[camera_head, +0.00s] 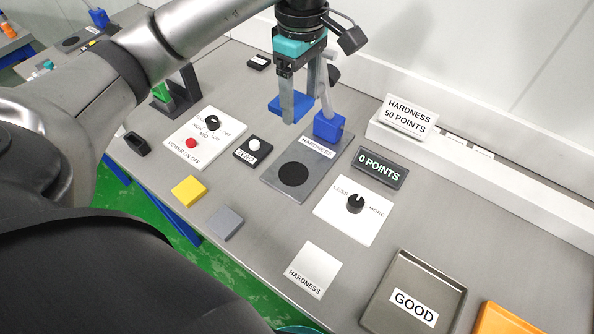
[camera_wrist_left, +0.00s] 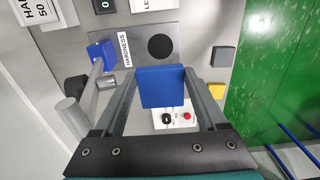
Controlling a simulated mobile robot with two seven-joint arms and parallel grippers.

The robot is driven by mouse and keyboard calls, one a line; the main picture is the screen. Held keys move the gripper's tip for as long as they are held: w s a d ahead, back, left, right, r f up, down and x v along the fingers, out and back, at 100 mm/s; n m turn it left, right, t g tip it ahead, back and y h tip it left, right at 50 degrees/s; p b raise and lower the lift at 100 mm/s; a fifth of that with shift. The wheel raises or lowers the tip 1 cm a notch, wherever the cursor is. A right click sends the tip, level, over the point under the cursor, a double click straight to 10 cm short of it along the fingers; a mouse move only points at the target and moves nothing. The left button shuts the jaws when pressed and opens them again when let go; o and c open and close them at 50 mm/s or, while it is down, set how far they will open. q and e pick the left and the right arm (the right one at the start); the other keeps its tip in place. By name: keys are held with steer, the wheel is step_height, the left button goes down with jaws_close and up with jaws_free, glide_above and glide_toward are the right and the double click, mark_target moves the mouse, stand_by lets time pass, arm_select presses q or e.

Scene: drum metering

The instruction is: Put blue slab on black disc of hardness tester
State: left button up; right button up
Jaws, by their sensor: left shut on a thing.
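The blue slab (camera_head: 285,103) is between the fingers of my left gripper (camera_head: 300,106), which is shut on it. The gripper holds the slab up in the air, behind the black disc in the head view. The slab also shows between the fingers in the left wrist view (camera_wrist_left: 160,87). The black disc (camera_head: 293,174) lies bare on the grey plate of the hardness tester (camera_head: 318,178); it shows in the left wrist view too (camera_wrist_left: 161,47). The tester's blue head (camera_head: 327,126) on a light grey arm is close beside the gripper. My right gripper is out of view.
A yellow slab (camera_head: 188,191) and a grey slab (camera_head: 226,223) lie on the bench left of the tester. A zero button box (camera_head: 253,150), a points display (camera_head: 380,166) and a dial panel (camera_head: 353,207) flank the plate. A GOOD tray (camera_head: 452,287) is at lower right.

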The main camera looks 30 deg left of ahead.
arm_select(q)
steer(key=b, duration=0.1)
glide_above(300, 178)
step_height(300, 178, down, 16)
steer(key=shift+r, duration=0.25)
steer(key=shift+a+f, duration=0.1)
steer(key=shift+f, duration=2.3)
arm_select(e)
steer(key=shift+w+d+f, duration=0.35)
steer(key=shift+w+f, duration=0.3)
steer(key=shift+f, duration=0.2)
arm_select(q)
steer(key=shift+b, duration=0.3)
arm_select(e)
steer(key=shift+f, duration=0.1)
arm_select(q)
steer(key=o, duration=1.1)
steer(key=shift+f, duration=0.15)
steer(key=shift+c, duration=0.2)
steer(key=o, duration=0.4)
steer(key=shift+r, duration=0.25)
step_height(300, 178, up, 12)
steer(key=shift+p, duration=0.45)
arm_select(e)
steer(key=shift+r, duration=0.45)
